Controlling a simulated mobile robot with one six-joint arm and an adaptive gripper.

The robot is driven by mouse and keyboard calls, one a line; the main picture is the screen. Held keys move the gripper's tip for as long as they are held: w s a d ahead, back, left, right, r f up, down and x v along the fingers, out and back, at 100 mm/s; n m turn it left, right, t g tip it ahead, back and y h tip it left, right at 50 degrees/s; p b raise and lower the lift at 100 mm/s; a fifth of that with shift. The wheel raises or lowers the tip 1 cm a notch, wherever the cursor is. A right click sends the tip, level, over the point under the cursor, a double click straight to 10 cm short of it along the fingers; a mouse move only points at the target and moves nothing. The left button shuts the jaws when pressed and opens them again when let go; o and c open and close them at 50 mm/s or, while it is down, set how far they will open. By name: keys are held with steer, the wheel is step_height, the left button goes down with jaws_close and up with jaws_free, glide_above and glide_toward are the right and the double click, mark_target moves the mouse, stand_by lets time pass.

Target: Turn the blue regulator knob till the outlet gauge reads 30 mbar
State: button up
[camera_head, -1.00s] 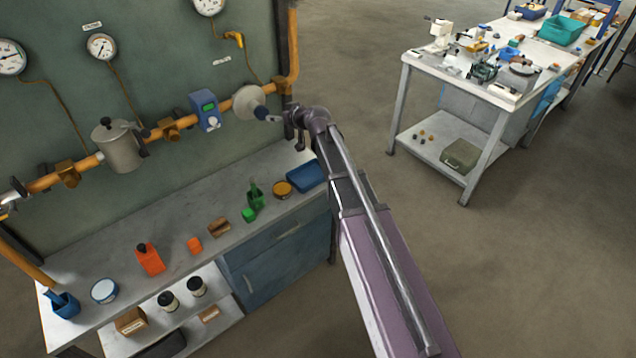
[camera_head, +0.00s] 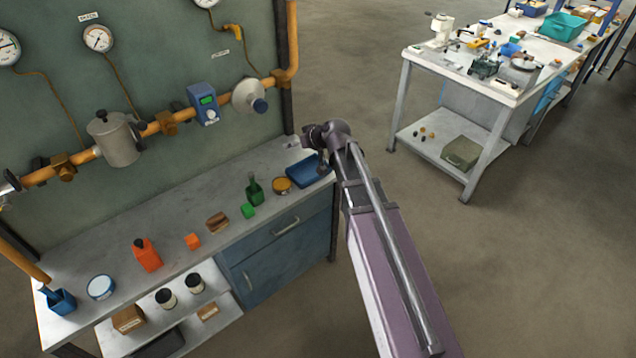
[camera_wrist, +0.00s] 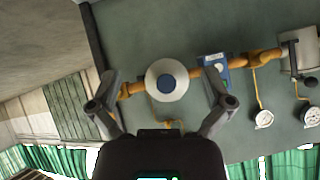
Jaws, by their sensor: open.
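The regulator (camera_head: 244,93) is a pale grey disc on the orange pipe, with a blue knob (camera_head: 262,106) facing outward. In the wrist view the blue knob (camera_wrist: 166,84) sits centred on the disc, between and beyond my spread fingers. My gripper (camera_wrist: 163,104) is open and empty, backed off from the knob. In the head view my gripper (camera_head: 293,142) is lower and to the right of the knob, apart from it. Several dial gauges hang on the panel; one gauge (camera_head: 207,2) is cut off by the top edge. Their readings are too small to tell.
A blue box with a green display (camera_head: 203,103) and a grey canister (camera_head: 115,140) are also on the pipe. Below, a workbench (camera_head: 150,220) holds a blue tray (camera_head: 303,172), a green bottle (camera_head: 254,190) and other small items.

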steer(key=s+d+f+m+g+h+b, duration=0.1)
steer(key=s+d+f+g+h+b, duration=0.1)
steer(key=s+d+f, duration=0.3)
steer(key=shift+s+d+f+g+b, duration=0.2)
steer(key=shift+s+f+g+b, duration=0.3)
steer(key=shift+s+f, duration=1)
steer(key=shift+s+r, duration=0.2)
steer(key=shift+r, duration=0.1)
steer(key=s+d+f+m+g+h, duration=0.1)
steer(key=s+d+m+g+h, duration=0.1)
steer(key=s+d, duration=0.3)
steer(key=s+d+f+m+g+h, duration=0.2)
steer(key=s+d, duration=0.3)
steer(key=s, duration=0.5)
steer(key=shift+s+d+g+h, duration=0.15)
steer(key=shift+d+g+h, duration=0.15)
steer(key=shift+h, duration=0.1)
steer(key=shift+a, duration=0.1)
stand_by(1.0)
